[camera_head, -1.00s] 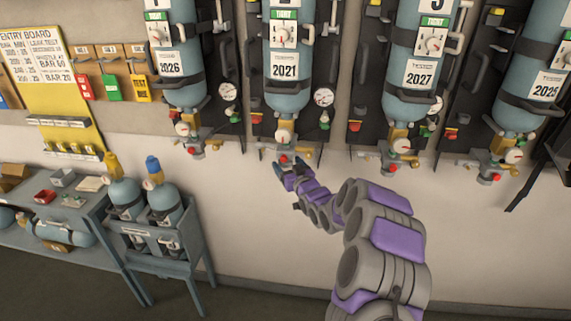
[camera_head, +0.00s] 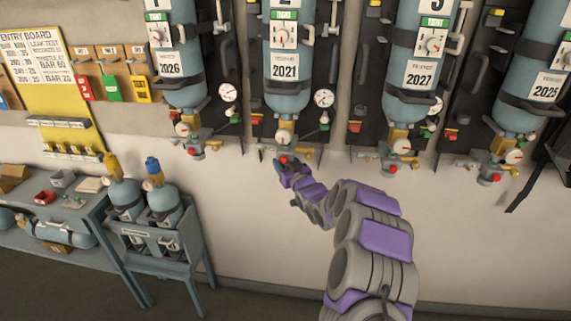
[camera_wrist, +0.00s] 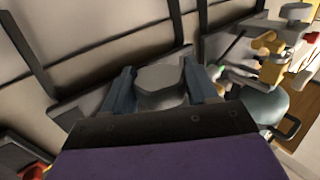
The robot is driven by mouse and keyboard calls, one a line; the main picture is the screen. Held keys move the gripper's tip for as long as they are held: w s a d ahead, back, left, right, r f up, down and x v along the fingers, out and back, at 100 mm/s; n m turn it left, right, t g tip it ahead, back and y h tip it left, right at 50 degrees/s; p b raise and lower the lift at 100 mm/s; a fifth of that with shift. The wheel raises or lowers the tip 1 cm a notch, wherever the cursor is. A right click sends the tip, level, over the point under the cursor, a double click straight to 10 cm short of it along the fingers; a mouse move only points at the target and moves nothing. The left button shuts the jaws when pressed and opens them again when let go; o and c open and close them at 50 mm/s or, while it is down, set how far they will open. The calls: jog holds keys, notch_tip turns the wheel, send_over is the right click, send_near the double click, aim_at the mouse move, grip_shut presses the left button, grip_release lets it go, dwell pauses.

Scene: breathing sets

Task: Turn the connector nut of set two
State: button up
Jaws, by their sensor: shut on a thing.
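Set two is the blue cylinder (camera_head: 289,97) labelled 2021, strapped upright on a dark back plate, with a brass valve and gauge (camera_head: 284,137) at its lower end. My gripper (camera_head: 283,166) is at the bottom of this set, just under the valve. In the wrist view my gripper (camera_wrist: 163,88) has its two blue-grey fingers on either side of a grey, faceted connector nut (camera_wrist: 160,76), and is shut on it. In the head view the nut is hidden by the gripper.
Neighbouring sets hang on both sides: the 2026 cylinder (camera_head: 181,75) at left and the 2027 cylinder (camera_head: 412,80) at right, with valves at similar height. A blue stand (camera_head: 160,240) with two bottles is at lower left. The wall below the sets is bare.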

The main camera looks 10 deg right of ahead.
jog(key=shift+c, duration=1.4)
jog(key=shift+a+m+h, duration=0.1)
jog(key=shift+m+h, duration=0.2)
